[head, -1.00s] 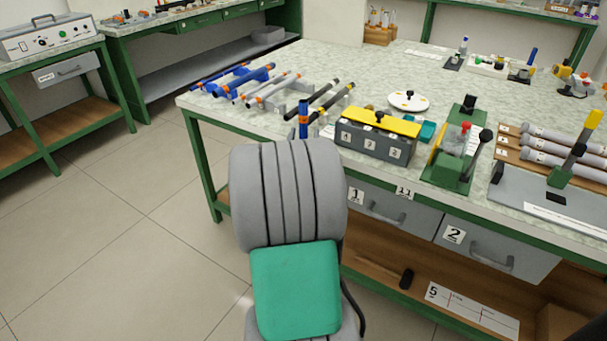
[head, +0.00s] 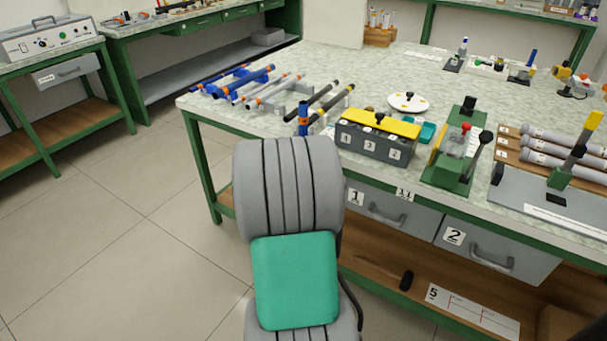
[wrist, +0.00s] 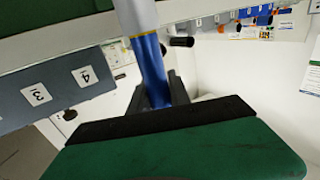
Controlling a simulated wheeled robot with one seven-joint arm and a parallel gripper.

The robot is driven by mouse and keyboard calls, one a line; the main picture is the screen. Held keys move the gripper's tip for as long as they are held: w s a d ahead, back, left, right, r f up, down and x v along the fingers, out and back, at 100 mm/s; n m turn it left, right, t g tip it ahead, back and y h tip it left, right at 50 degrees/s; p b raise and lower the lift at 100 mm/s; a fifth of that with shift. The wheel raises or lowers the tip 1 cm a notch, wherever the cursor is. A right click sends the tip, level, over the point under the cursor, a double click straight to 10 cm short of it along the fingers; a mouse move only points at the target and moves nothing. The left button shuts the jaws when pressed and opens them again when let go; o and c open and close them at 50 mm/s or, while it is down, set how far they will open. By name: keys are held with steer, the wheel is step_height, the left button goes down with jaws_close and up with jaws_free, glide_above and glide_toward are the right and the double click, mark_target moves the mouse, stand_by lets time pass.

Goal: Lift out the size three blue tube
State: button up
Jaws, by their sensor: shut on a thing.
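My gripper (wrist: 160,97) is shut on a blue tube (wrist: 150,62), seen in the wrist view. The tube stands up out of the black jaws; a thin yellow line and a grey section show at its upper end in the picture. In the head view my arm hides the gripper. An upright blue tube with orange on it (head: 303,110) shows just above my arm, left of the grey box; I cannot tell for sure that it is the held one. Blue tubes (head: 255,76) lie on supports at the bench's left. No size mark is readable on the held tube.
A green fixture (head: 452,160) stands further right. Open floor lies left of my arm.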

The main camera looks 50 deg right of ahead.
jaws_close()
step_height(320, 180, up, 28)
steer(key=p, duration=0.3)
steer(key=shift+p, duration=0.4)
